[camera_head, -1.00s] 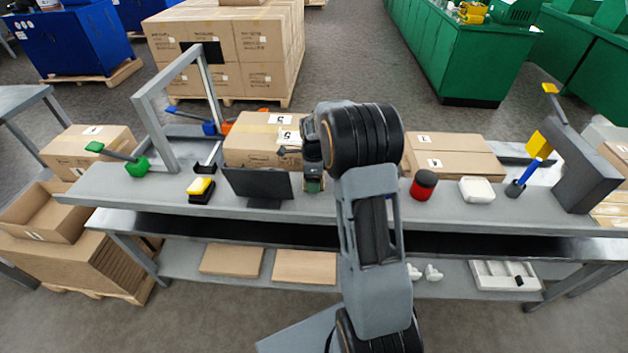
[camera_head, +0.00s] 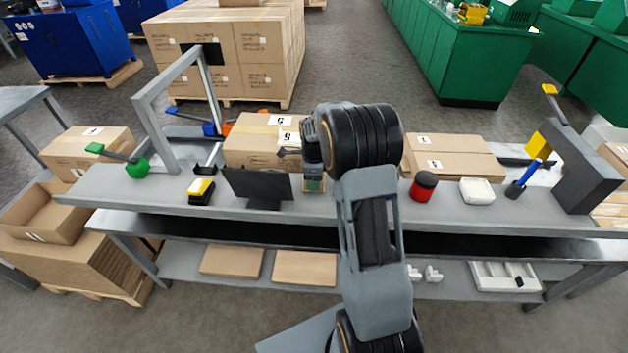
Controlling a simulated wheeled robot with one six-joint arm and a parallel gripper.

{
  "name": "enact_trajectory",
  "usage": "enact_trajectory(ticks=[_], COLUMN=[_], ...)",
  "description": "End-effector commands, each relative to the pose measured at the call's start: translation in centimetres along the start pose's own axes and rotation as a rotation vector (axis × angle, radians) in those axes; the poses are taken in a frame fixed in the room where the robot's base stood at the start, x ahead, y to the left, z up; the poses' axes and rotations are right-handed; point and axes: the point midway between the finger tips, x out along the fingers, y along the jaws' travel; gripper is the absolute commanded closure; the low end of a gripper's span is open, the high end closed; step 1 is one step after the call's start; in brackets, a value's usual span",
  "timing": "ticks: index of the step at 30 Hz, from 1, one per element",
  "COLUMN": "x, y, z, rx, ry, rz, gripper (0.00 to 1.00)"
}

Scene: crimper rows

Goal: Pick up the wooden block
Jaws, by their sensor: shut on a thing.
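My gripper (camera_head: 313,176) points down over the grey bench top, just right of a small dark screen. A small block with tan edges, which looks like the wooden block (camera_head: 314,186), shows at its fingertips. My gripper is shut on it. The gripper and my arm hide most of the block, and I cannot tell whether it still touches the bench top.
The dark screen (camera_head: 259,187) stands close left of my gripper. A yellow-and-black item (camera_head: 201,191) and a grey frame (camera_head: 150,115) are farther left. A red-and-black cylinder (camera_head: 424,187) and white dish (camera_head: 477,191) stand right of my arm. Cardboard boxes (camera_head: 262,140) lie behind.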

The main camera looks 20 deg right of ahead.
Motion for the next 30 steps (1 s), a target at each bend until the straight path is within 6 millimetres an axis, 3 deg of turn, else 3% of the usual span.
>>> enact_trajectory(ticks=[7, 12, 20, 30], x=[-1.0, -3.4, -9.2, -11.7], y=[-0.1, -0.1, -5.1, -10.8], z=[0.0, 0.0, 0.6, 1.2], rx=[0.000, 0.000, 0.000, 0.001], ry=[-0.001, -0.001, -0.001, 0.000], rz=[-0.002, -0.005, -0.004, 0.000], gripper=[0.80, 0.80, 0.80, 0.80])
